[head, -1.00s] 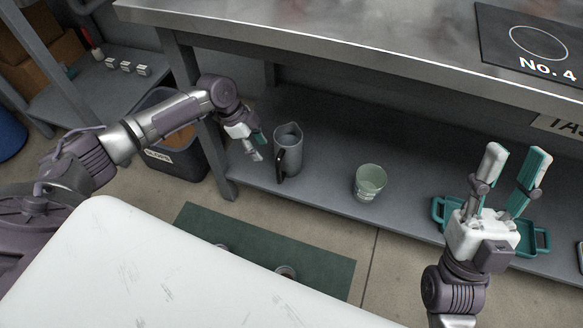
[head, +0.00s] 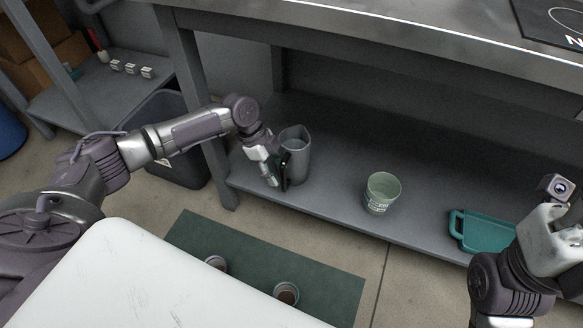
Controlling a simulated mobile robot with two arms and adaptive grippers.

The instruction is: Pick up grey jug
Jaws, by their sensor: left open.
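The grey jug (head: 297,153) stands upright on the grey lower shelf under the steel bench, near the shelf's left end. Its dark handle faces the front left. My left gripper (head: 277,174) is at the jug's left side, by the handle, with its jaws open. I cannot tell whether a finger touches the handle. My right gripper is cut off by the right edge of the head view; only its white body (head: 550,240) shows and its fingers are out of sight.
A pale green cup (head: 382,192) stands on the shelf (head: 335,200) right of the jug. A teal tray (head: 485,232) lies further right. The bench leg (head: 215,165) and a dark bin (head: 180,170) are left. Two small cups stand on a green mat (head: 240,250).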

